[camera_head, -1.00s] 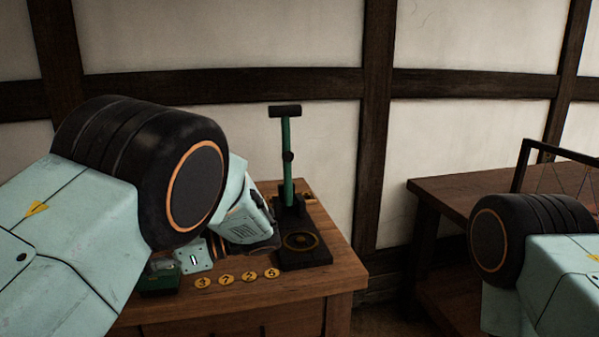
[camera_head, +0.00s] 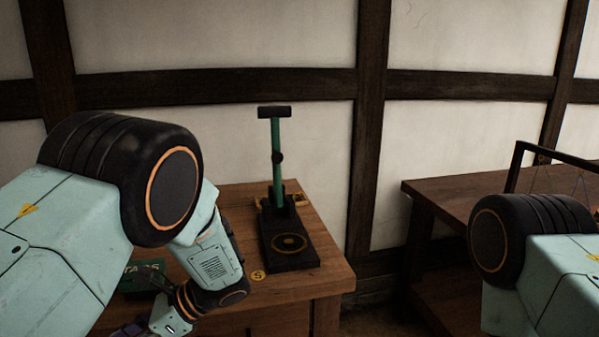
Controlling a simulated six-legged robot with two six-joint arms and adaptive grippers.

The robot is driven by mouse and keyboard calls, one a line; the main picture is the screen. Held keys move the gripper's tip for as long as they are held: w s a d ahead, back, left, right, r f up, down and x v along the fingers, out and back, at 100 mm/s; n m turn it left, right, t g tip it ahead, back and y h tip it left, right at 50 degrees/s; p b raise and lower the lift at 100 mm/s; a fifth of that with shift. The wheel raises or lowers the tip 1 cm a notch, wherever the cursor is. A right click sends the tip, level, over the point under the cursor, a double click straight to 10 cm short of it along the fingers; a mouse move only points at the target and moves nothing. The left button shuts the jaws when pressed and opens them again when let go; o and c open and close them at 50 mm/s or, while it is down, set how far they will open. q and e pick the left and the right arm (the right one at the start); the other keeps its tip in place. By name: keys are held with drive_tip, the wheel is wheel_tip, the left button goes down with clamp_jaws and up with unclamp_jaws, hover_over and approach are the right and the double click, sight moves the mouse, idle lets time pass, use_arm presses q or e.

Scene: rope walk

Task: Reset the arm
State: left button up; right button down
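My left arm (camera_head: 75,225) comes in from the left and bends down in front of the wooden table. Its wrist (camera_head: 205,297) is low over the table's front. What shows of my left gripper (camera_head: 130,329) is a small dark part at the bottom edge; its fingertips are cut off, so its opening cannot be told. My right arm (camera_head: 535,245) shows at the right edge, bent at a black joint; its gripper is out of view.
A hand press with an upright green lever (camera_head: 277,160) and black base (camera_head: 290,258) stands on the wooden table (camera_head: 325,270). A yellow token (camera_head: 258,276) lies before it. A green box (camera_head: 135,284) is partly behind my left arm. Another table (camera_head: 440,190) stands right.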

use_arm(q)
drive_tip(key=s+d+f+n+h, duration=0.4)
drive_tip(key=s+f+h, duration=0.2)
drive_tip(key=s+f, duration=0.45)
drive_tip(key=s+d+f+n+h, duration=0.4)
drive_tip(key=s+f+n+h, duration=0.1)
drive_tip(key=s+f, duration=0.55)
drive_tip(key=s+r+n+t, duration=0.1)
drive_tip(key=s+n+t, duration=0.2)
drive_tip(key=s+n, duration=0.3)
drive_tip(key=shift+s+n+t+h, duration=0.3)
drive_tip(key=shift+s+n+h, duration=0.1)
drive_tip(key=shift+n, duration=0.2)
